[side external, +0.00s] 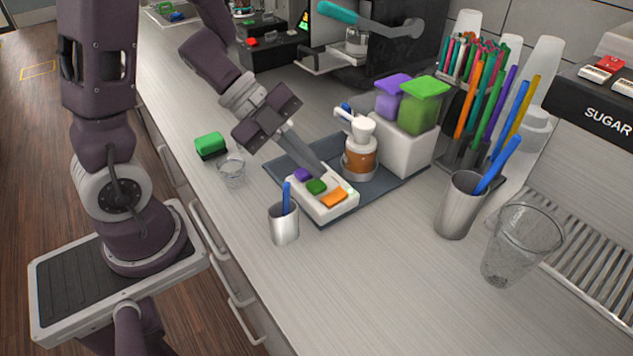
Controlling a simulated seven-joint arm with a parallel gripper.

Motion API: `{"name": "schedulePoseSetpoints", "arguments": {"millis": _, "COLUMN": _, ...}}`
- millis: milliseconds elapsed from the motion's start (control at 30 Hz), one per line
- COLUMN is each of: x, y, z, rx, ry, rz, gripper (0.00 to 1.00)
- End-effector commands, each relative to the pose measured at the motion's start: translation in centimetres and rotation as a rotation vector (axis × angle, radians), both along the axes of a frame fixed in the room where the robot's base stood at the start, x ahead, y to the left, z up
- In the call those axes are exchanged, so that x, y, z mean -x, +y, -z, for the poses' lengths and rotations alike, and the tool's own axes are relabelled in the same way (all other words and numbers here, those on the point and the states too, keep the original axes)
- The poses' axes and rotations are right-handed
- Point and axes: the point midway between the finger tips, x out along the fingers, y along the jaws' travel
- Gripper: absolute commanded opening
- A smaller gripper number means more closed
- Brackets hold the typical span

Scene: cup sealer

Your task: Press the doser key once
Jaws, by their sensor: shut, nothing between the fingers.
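A white key block (322,203) lies on a dark mat (285,165) and carries a purple key (303,174), a green key (317,187) and an orange key (334,198). No label marks any of them as the doser key. My gripper (322,173) is shut and empty, pointing down at the back edge of the key block, close to the purple and green keys. I cannot tell whether its tip touches the block.
An amber pump bottle (360,160) stands just behind the block, with a white caddy (405,150) beside it. A metal cup (284,225) with a blue stick stands in front. A small glass (231,171) and green sponge (210,143) are left.

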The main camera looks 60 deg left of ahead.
Motion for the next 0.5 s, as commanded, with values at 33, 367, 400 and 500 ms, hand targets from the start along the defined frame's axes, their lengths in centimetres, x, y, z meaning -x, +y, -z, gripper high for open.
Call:
{"name": "schedulePoseSetpoints", "arguments": {"millis": 33, "x": 0.0, "y": 0.0, "z": 0.0, "rx": 0.0, "ry": 0.0, "rz": 0.0, "gripper": 0.0}}
{"name": "schedulePoseSetpoints", "arguments": {"millis": 367, "x": 0.01, "y": 0.01, "z": 0.7, "rx": 0.0, "ry": 0.001, "rz": 0.0, "gripper": 0.0}}
{"name": "schedulePoseSetpoints", "arguments": {"millis": 400, "x": 0.01, "y": 0.02, "z": 0.81, "rx": 0.001, "ry": 0.002, "rz": -0.001, "gripper": 0.0}}
{"name": "schedulePoseSetpoints", "arguments": {"millis": 500, "x": -0.01, "y": 0.02, "z": 0.86, "rx": 0.0, "ry": 0.0, "rz": 0.0, "gripper": 0.0}}
